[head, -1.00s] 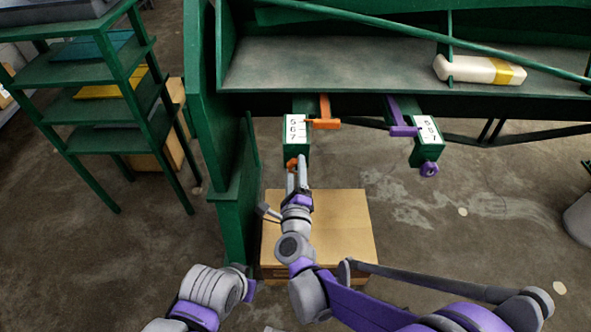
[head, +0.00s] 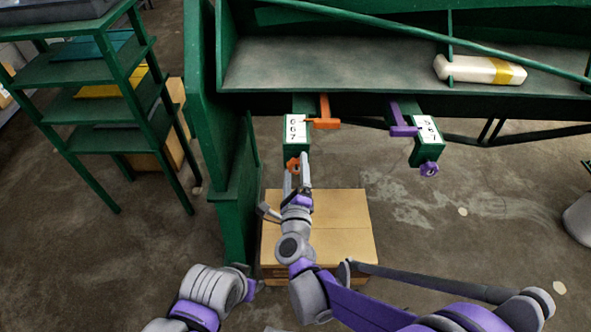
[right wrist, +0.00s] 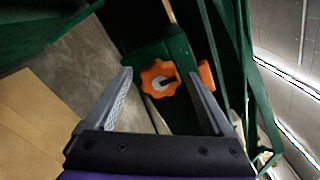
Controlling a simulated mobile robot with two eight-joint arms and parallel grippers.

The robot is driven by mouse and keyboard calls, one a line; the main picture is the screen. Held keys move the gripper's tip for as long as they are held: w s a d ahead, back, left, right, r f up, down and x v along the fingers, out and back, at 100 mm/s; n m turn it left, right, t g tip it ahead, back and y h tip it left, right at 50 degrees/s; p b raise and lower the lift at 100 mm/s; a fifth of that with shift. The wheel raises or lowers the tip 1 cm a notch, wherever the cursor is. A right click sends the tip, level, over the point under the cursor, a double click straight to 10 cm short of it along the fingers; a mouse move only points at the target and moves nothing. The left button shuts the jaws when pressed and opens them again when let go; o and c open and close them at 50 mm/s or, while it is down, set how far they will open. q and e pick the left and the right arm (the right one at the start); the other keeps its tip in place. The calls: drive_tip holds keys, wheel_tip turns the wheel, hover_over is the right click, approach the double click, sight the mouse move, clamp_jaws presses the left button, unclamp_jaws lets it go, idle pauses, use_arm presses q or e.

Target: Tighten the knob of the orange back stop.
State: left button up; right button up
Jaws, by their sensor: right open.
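The orange back stop (head: 324,118) sits on the green bar under the machine's shelf, beside a white number scale (head: 296,129). Its orange lobed knob (head: 294,164) is on the front end of the green block below the scale. My right gripper (head: 297,171) is open at the knob. Its fingers (right wrist: 160,84) stand left and right of the knob in that view, with gaps on both sides. How deep the knob sits between them is unclear. My left gripper does not show.
A purple back stop (head: 403,128) with a purple knob (head: 429,169) is to the right. A cardboard box (head: 345,218) stands under my right gripper. A green upright (head: 238,190) is close on the left. A wrapped pale block (head: 479,70) lies on the shelf.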

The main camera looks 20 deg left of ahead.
drive_tip(key=v, duration=1)
drive_tip(key=shift+s+p, duration=0.35)
drive_tip(key=shift+d, duration=0.1)
